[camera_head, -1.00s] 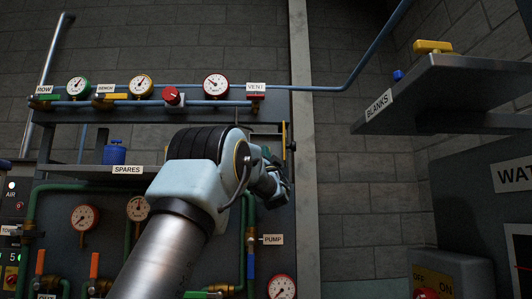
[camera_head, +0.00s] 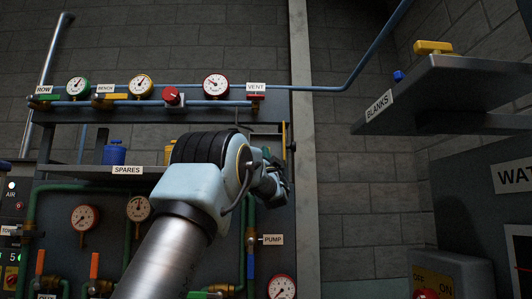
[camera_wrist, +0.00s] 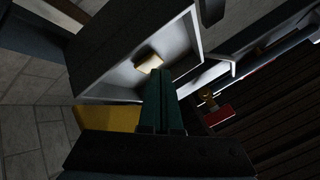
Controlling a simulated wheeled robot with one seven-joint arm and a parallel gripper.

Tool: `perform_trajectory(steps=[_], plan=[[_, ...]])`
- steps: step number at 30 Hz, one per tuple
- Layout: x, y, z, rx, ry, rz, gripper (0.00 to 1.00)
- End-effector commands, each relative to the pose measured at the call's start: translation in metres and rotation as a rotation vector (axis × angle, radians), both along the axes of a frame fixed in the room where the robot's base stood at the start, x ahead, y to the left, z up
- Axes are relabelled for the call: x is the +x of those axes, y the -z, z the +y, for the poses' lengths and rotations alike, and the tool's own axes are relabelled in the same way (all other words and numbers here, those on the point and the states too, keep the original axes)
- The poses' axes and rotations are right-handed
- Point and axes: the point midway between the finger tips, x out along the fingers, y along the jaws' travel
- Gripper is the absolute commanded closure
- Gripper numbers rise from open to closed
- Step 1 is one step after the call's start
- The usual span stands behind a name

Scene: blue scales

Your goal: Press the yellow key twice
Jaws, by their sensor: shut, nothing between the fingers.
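A small pale yellow block (camera_wrist: 149,62), which looks like the yellow key, sits inside a pale-edged recess in the wrist view. My gripper (camera_wrist: 161,73) has its teal fingers together and empty, with the tips just below the block in the picture. I cannot tell whether they touch it. In the head view my gripper (camera_head: 277,187) is at the right end of the panel, beyond my wrist, with its fingers hard to make out. The key cannot be made out in the head view.
A shelf marked SPARES (camera_head: 127,170) holds a blue container (camera_head: 114,153) and a yellow item (camera_head: 170,152) partly behind my arm. A blue pipe with gauges (camera_head: 215,85) runs above. The BLANKS shelf (camera_head: 460,85) juts out at right. A larger yellow surface (camera_wrist: 108,118) lies beside my fingers.

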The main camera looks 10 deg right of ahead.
Motion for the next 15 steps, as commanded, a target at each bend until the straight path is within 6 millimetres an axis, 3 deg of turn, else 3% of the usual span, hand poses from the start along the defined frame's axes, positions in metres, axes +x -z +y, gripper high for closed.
perform_trajectory(steps=[15], plan=[[0.0049,-0.0005,-0.0008,-0.001,-0.001,-0.001,1.00]])
